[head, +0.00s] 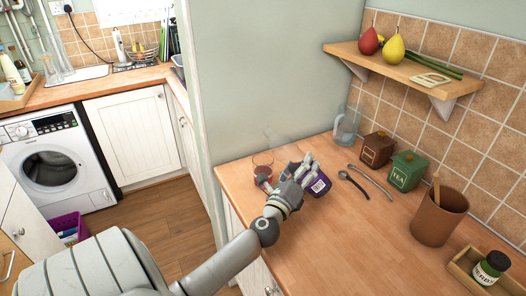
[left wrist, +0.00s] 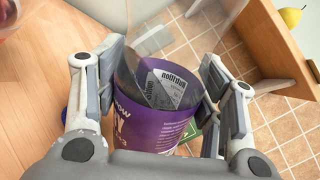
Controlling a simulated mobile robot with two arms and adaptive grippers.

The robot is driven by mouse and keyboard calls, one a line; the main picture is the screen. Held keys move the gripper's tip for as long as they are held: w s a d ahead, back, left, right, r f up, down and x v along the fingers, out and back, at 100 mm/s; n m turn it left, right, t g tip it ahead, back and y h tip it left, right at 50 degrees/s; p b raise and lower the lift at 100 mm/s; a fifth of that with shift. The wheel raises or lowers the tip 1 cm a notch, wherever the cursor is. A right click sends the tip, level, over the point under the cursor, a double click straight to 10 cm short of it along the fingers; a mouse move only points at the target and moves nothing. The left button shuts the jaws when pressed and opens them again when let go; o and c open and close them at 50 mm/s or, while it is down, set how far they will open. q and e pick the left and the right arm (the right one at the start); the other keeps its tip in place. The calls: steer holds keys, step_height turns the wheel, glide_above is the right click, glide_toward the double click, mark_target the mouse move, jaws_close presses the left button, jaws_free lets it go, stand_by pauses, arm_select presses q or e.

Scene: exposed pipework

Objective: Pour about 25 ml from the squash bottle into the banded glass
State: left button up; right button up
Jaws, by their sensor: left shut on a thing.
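My left gripper (head: 303,178) is shut on the squash bottle (head: 320,185), a container with a purple printed label, above the wooden worktop. The bottle looks tilted, and the fingers hide much of it. In the left wrist view the bottle's purple label (left wrist: 150,125) sits between the two fingers (left wrist: 167,78), with a clear part beyond it. A clear glass (head: 262,168) with reddish contents or colouring low down stands on the worktop just left of the gripper. I cannot make out a separate band on it or any stream. My right gripper is out of view.
A clear jug (head: 345,125), a brown canister (head: 377,150) and a green tea canister (head: 406,171) stand along the wall. Two spoon-like utensils (head: 370,180) lie nearby. A brown pot (head: 440,215) stands right. A shelf (head: 400,68) overhangs the back.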

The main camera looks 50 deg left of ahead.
mark_target(291, 141)
arm_select(q)
steer(key=a+r+m+p, duration=0.1)
steer(key=m+p, duration=0.1)
steer(key=p, duration=0.1)
steer(key=r+m+h+p, duration=0.1)
steer(key=r+m+p, duration=0.1)
steer(key=m+p, duration=0.1)
steer(key=s+a+r+m+p, duration=0.1)
steer(key=m+p, duration=0.1)
steer(key=p, duration=0.2)
steer(key=shift+a+r+g, duration=0.3)
steer(key=shift+r+g, duration=0.05)
steer(key=shift+g, duration=0.05)
steer(key=r+p, duration=0.1)
steer(key=p, duration=0.1)
steer(key=r+m+p, duration=0.1)
steer(key=p, duration=0.1)
steer(key=r+m+p, duration=0.1)
steer(key=r+p, duration=0.1)
steer(key=shift+s+a, duration=0.2)
steer(key=shift+a, duration=0.15)
steer(key=shift+s+a+r+m+g+p, duration=0.1)
steer(key=shift+a+r+m+g+p, duration=0.15)
steer(key=shift+r+m+p, duration=0.6)
